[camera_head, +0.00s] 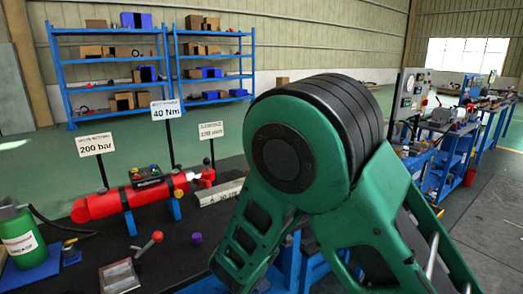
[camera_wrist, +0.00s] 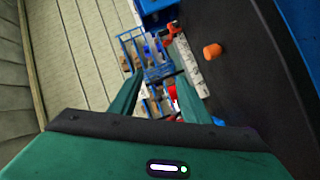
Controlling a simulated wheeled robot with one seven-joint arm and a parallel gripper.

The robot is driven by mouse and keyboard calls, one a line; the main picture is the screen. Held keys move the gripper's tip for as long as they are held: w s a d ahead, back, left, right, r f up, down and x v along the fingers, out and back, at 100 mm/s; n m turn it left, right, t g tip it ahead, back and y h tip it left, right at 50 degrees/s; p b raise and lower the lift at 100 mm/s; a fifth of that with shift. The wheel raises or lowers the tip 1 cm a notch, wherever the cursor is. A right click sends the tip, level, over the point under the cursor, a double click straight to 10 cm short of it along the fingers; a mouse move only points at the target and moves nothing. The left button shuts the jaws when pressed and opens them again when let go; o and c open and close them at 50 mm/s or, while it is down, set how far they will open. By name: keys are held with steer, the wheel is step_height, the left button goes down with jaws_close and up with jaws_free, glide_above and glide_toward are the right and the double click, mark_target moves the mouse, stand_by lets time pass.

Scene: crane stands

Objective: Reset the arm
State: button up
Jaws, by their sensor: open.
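My gripper (camera_wrist: 158,98) shows in the wrist view as two dark green fingers held apart, with nothing between them. Beyond the gap lie the blue shelves and parts of the bench, tilted in the picture. In the head view my green and black arm (camera_head: 300,140) is bent up close to the camera and covers much of the middle and right. I cannot make out the fingers in the head view.
A dark bench (camera_head: 185,262) carries a red cylinder (camera_head: 105,203), a small purple cylinder (camera_head: 196,239), a pale bar (camera_head: 218,192), signs and a green canister (camera_head: 20,238). An orange cylinder (camera_wrist: 212,50) shows in the wrist view.

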steer(key=d+r+m+g+h, duration=0.1)
steer(key=d+m+g+h, duration=0.45)
steer(key=d, duration=1.75)
steer(key=s+d+m+g+h, duration=0.1)
steer(key=s+d+m, duration=0.25)
steer(key=d, duration=0.35)
steer(key=s+d+m+g+h, duration=0.1)
steer(key=s+d+m+g, duration=0.2)
steer(key=d, duration=0.5)
steer(key=s+d+m+g+y, duration=0.2)
steer(key=s+d+m+g, duration=0.15)
steer(key=s, duration=0.95)
steer(key=s+d+m+g+y, duration=0.25)
steer(key=s+d, duration=0.25)
steer(key=s, duration=0.7)
steer(key=s+a+m+y, duration=0.1)
steer(key=s+a, duration=0.1)
steer(key=s, duration=0.9)
steer(key=shift+a+r+m+g+y, duration=0.3)
steer(key=shift+a+m+g, duration=0.05)
steer(key=shift+a+m, duration=0.05)
